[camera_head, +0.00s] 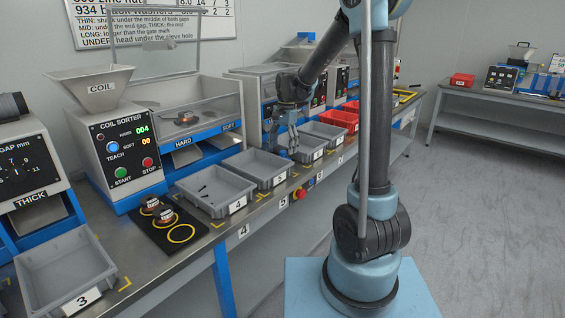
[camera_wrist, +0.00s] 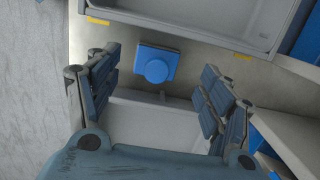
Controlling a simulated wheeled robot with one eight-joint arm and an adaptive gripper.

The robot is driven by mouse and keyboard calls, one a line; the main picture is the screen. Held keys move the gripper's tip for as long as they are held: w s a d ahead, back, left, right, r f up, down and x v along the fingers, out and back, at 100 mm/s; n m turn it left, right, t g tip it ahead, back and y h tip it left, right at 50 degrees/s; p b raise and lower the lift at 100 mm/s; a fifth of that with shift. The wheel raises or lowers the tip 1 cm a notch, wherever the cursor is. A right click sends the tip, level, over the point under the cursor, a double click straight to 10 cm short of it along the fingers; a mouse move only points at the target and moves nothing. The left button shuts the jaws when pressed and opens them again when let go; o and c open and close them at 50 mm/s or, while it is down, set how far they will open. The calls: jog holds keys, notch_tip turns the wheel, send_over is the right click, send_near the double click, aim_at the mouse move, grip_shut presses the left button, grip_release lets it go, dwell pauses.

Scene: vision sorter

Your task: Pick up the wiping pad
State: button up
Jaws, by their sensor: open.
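The wiping pad, a blue square with a round blue knob (camera_wrist: 155,68), lies on the grey bench top in the wrist view, between a grey bin above it and a lighter tray-like surface below it. I cannot make it out in the head view, where my arm and the bins crowd that spot. My gripper (camera_wrist: 161,62) is open, with one finger to the left of the pad and one to the right, and nothing held. In the head view my gripper (camera_head: 292,148) points down over the bench near the grey bins. The height left between fingers and pad cannot be told.
A grey bin (camera_wrist: 262,45) with yellow corner marks borders the pad's far side. Along the bench stand grey bin 4 (camera_head: 237,207), bin 5 (camera_head: 277,179), red bins (camera_head: 340,117) and the coil sorter (camera_head: 127,150). Open floor (camera_head: 470,220) lies to the right.

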aim_at(284, 151)
jog(key=shift+d+f, duration=0.1)
jog(key=shift+f, duration=2.45)
jog(key=c, duration=1.2)
